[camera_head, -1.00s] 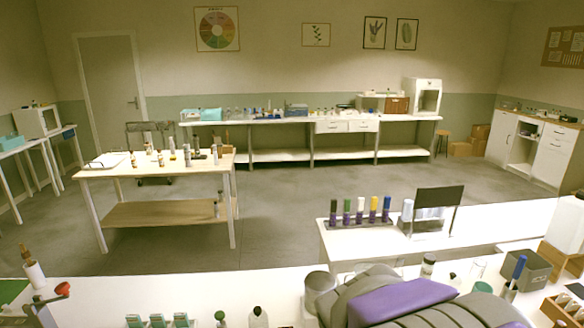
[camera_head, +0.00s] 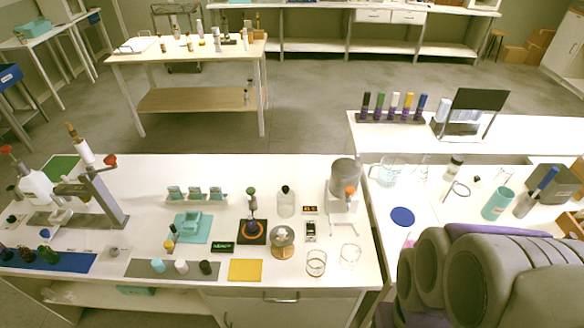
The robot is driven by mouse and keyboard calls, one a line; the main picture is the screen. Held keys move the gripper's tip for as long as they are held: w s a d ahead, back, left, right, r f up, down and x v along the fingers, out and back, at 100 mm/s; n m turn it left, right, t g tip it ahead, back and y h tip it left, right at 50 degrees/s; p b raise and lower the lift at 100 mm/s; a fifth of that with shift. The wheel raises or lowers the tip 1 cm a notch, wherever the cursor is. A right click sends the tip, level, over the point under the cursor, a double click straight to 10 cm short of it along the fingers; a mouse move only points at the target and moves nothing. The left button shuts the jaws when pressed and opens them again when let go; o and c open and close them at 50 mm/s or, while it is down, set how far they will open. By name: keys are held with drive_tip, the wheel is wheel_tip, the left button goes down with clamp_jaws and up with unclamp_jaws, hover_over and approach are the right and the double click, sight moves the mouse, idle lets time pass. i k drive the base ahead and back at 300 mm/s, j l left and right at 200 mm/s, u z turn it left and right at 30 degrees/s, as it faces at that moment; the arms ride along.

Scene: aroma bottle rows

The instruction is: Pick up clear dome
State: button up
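A clear, rounded glass piece with a dark knob (camera_head: 286,203) stands upright on the white bench, right of a small flask with a green stopper (camera_head: 251,223). It looks like the clear dome, though it is small in view and I cannot be certain. Thick grey parts of my own body or arm fill the lower right. The fingers of my gripper do not show, so I cannot see whether they are open or shut.
A grey-topped device with an orange knob (camera_head: 345,190) stands right of the clear piece. A rack of teal-labelled items (camera_head: 196,197) is left.

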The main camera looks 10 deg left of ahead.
sight(286, 198)
drive_tip(key=i+j+z, duration=0.25)
drive_tip(key=j, duration=0.55)
drive_tip(key=j+z, duration=0.3)
drive_tip(key=j, duration=0.45)
